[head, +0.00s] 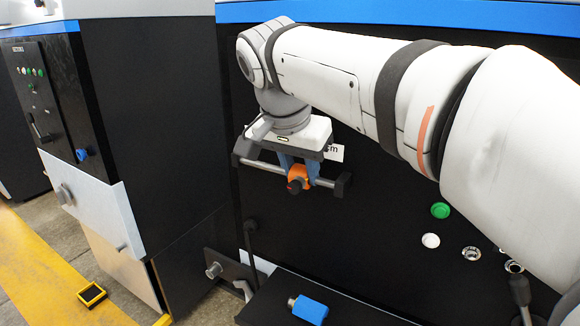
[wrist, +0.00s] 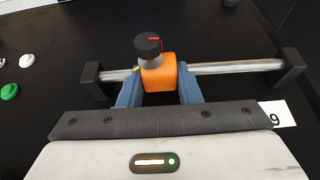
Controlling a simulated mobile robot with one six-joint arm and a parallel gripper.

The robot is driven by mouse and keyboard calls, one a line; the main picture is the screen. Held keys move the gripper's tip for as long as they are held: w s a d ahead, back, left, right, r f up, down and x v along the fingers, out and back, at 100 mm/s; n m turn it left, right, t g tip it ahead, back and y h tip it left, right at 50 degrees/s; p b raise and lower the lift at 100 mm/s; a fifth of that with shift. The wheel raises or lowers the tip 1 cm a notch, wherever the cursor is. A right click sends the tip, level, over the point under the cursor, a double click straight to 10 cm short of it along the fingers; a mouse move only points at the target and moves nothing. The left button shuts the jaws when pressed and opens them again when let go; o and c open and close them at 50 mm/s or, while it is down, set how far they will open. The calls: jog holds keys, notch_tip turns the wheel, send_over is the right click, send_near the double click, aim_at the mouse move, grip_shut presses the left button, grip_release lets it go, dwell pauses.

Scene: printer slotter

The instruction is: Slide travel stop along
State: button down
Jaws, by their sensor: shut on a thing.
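The travel stop is an orange block with a black knob, threaded on a silver rail. In the head view the stop (head: 299,179) sits right of the middle of the rail (head: 262,164). In the wrist view the stop (wrist: 158,76) is nearer the rail's left end, and the knob has a red mark. The rail (wrist: 235,67) runs between two dark end brackets. My gripper (head: 299,171) has its blue fingers on both sides of the block; in the wrist view the gripper (wrist: 159,86) is shut on it. The block's rear is hidden.
A white printed card (head: 335,153) is beside the rail on the black panel. Green (head: 440,210) and white (head: 431,241) buttons are lower right. A blue block (head: 311,309) lies on the dark ledge below. A black cabinet (head: 150,110) stands left; yellow-marked floor shows lower left.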

aim_at(293, 180)
jog(key=shift+d+r, duration=0.1)
jog(key=shift+d, duration=0.05)
jog(key=c, duration=1)
grip_release()
jog(key=shift+w, duration=0.15)
jog(key=shift+c, duration=0.2)
jog(key=v, duration=0.7)
jog(key=shift+s+r, duration=0.25)
jog(key=shift+r, duration=0.05)
